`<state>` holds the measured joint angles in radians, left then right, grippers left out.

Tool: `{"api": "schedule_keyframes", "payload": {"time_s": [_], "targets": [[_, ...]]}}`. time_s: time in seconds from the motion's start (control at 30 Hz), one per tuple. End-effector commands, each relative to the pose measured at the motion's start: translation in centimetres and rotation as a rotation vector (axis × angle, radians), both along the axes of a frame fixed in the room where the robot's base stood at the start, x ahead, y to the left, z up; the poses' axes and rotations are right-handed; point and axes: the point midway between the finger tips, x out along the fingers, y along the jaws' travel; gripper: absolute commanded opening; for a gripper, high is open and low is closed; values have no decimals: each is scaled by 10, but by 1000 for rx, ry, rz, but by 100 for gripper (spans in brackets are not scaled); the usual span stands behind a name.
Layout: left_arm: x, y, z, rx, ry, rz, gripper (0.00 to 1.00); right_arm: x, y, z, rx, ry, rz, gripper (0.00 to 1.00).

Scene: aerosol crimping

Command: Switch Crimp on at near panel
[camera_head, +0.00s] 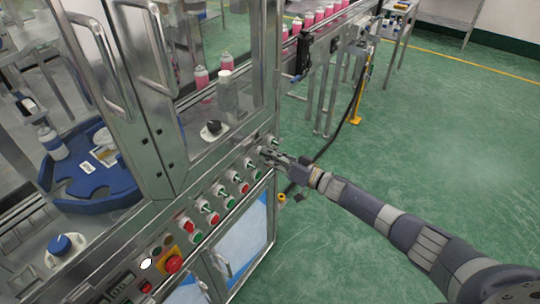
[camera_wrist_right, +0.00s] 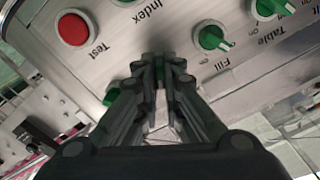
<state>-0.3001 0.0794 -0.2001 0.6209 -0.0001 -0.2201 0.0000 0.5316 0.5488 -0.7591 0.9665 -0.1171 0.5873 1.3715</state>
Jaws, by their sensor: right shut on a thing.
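The near panel (camera_head: 215,200) is a sloped metal strip on the machine front, with rows of green knobs and red buttons. My right gripper (camera_head: 268,155) reaches it from the right and is at the far end of the row. In the right wrist view, my right gripper (camera_wrist_right: 160,68) points at the panel, its fingers closed on a small knob that they hide. The labels Fill, Table, Index and Test show around it; a Crimp label cannot be read. A green knob (camera_wrist_right: 211,38) is right of the fingers, and a red button (camera_wrist_right: 73,29) is left. My left gripper is not in view.
A red emergency stop (camera_head: 173,264) on yellow is at the near end of the panel. A blue tray (camera_head: 75,195) with a bottle is at left. Pink cans (camera_head: 201,77) stand behind the glass. The green floor (camera_head: 440,130) at right is clear.

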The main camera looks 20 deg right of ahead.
Motion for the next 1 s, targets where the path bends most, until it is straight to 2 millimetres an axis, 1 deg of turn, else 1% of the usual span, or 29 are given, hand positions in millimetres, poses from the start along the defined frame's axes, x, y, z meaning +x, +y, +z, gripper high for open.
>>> {"api": "schedule_keyframes", "payload": {"time_s": [0.4, 0.43, 0.5, 0.77, 0.87, 1.0], "targets": [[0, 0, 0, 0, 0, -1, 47, 1, -1, 2, 10, 5, -2, 0], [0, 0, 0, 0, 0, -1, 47, 1, -1, 2, 11, 4, -2, 14], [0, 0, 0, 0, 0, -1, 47, 1, -1, 2, 9, 4, -2, 28], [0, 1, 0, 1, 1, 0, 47, 0, 0, 1, 8, 5, -1, 28], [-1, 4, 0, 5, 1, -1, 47, -1, -2, 0, 7, 5, -1, 28], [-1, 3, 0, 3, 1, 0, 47, -10, -9, -1, 5, 5, -2, 28]]}}
